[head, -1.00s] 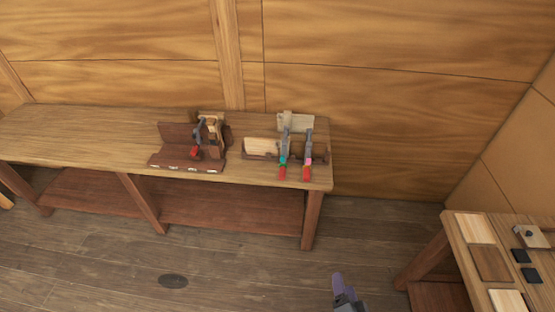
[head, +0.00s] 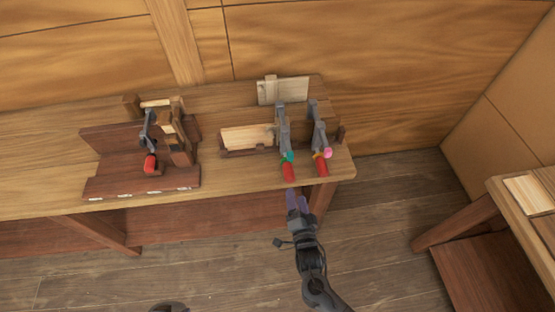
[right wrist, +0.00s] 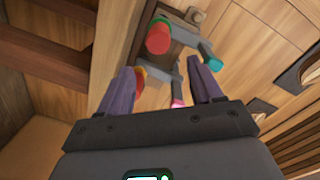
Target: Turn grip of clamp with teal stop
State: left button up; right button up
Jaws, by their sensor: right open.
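The clamp with the teal stop (head: 282,128) stands at the right part of the bench, its grey bar upright-leaning and its red grip (head: 289,172) hanging at the front edge. The teal stop (head: 288,156) sits just above the grip. A second clamp (head: 319,128) with a pink stop (head: 328,153) is to its right. My right gripper (head: 297,198) is open and empty, just in front of and below the red grip, apart from it. In the right wrist view a red grip (right wrist: 158,40) shows beyond my open purple fingers (right wrist: 165,80). My left gripper is not in view.
The wooden bench (head: 230,195) also carries a brown stand with another red-gripped clamp (head: 148,135) at left. A pale block (head: 248,137) lies left of the teal-stop clamp. A second table (head: 500,200) stands at right. Floor between is open.

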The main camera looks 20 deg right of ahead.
aim_at(289, 171)
jog(key=shift+t, duration=0.3)
jog(key=w+b, duration=0.1)
jog(key=w, duration=0.2)
jog(key=w+b, duration=0.1)
jog(key=w, duration=0.3)
jog(key=w+d+f+b, duration=0.1)
jog(key=w, duration=0.2)
jog(key=shift+w+d, duration=0.1)
jog(key=shift+w, duration=0.15)
jog(key=shift+w+d, duration=0.15)
jog(key=shift+w, duration=0.6)
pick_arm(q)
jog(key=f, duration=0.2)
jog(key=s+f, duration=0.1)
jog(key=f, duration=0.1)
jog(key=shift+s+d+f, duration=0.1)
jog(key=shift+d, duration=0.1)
pick_arm(e)
jog(key=shift+c, duration=0.4)
jog(key=c, duration=0.9)
